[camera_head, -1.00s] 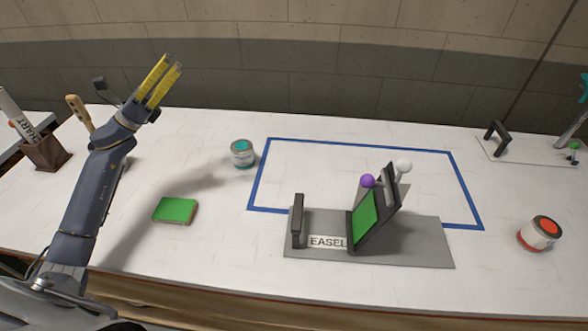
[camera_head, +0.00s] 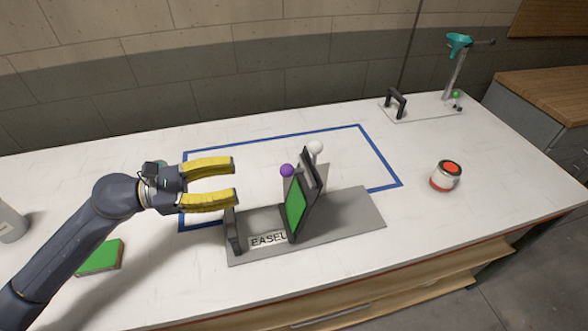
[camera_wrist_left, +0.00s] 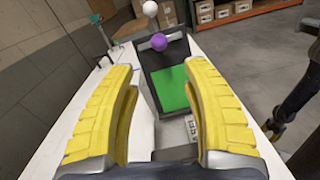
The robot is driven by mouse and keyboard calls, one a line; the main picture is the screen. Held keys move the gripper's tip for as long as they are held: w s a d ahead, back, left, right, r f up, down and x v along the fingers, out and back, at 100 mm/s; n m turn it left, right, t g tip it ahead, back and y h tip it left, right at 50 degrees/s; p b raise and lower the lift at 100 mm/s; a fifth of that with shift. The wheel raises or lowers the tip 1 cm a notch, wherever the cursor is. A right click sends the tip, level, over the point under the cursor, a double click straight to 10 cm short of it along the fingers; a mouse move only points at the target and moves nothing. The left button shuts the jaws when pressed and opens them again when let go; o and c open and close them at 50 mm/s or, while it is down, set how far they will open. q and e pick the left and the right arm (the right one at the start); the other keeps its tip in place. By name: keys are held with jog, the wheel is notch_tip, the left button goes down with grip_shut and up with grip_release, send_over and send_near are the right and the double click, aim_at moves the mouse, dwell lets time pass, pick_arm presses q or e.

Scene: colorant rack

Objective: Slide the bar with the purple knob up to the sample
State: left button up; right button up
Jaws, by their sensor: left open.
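The easel's grey base (camera_head: 350,218) stands near the table's front, with a dark tilted panel carrying a green sample (camera_head: 295,207). In the left wrist view the knob and sample (camera_wrist_left: 184,88) lie between and beyond the fingers.
A black upright (camera_head: 233,232) stands at the base's left end, close under my lower finger. A green block (camera_head: 100,257) lies at left.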

aim_at(293, 168)
pick_arm(q)
jog(key=w+d, duration=0.1)
jog(key=d, duration=0.8)
jog(key=w+d, duration=0.1)
jog(key=d, duration=0.3)
jog(key=shift+w+d, duration=0.35)
jog(key=shift+d, duration=0.05)
jog(key=shift+c, duration=0.4)
grip_shut()
